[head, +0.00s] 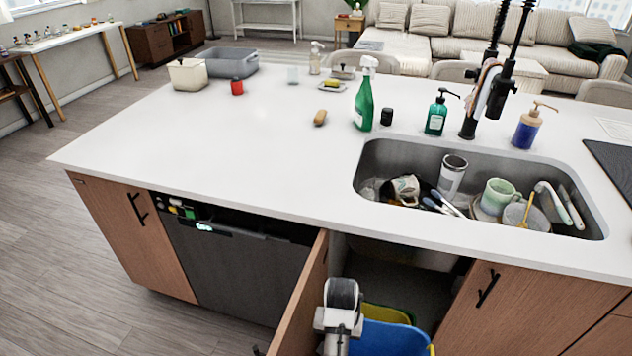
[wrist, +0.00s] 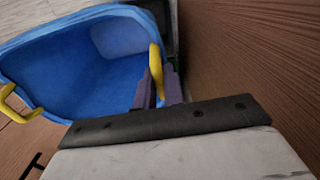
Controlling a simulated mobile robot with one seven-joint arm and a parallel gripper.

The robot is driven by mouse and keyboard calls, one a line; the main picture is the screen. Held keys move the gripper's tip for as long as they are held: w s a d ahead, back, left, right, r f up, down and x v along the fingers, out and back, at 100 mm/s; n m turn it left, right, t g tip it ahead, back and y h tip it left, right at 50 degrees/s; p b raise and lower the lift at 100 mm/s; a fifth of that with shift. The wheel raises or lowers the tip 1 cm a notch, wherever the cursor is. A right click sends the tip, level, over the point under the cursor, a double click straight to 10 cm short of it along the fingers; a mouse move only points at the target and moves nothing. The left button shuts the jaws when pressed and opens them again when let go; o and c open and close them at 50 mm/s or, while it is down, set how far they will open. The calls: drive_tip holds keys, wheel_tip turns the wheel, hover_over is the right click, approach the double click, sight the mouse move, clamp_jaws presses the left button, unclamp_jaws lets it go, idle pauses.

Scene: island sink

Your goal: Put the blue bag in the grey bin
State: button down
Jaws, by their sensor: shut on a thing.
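The blue bag (head: 385,338) shows at the bottom of the head view, in front of the open cabinet under the sink, partly behind my arm. In the wrist view the blue bag (wrist: 70,70) is open-mouthed with a yellow handle on each side. My gripper (wrist: 158,85) is shut on the right yellow handle (wrist: 156,62). In the head view my wrist hides the fingers. A grey bin (head: 230,63) stands on the far left part of the island counter, apart from the bag.
The open cabinet door (head: 302,300) stands left of my arm. A green spray bottle (head: 364,100) stands behind the sink (head: 480,230), which holds dishes. The counter's left middle is clear.

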drive_tip(key=shift+f, duration=2.35)
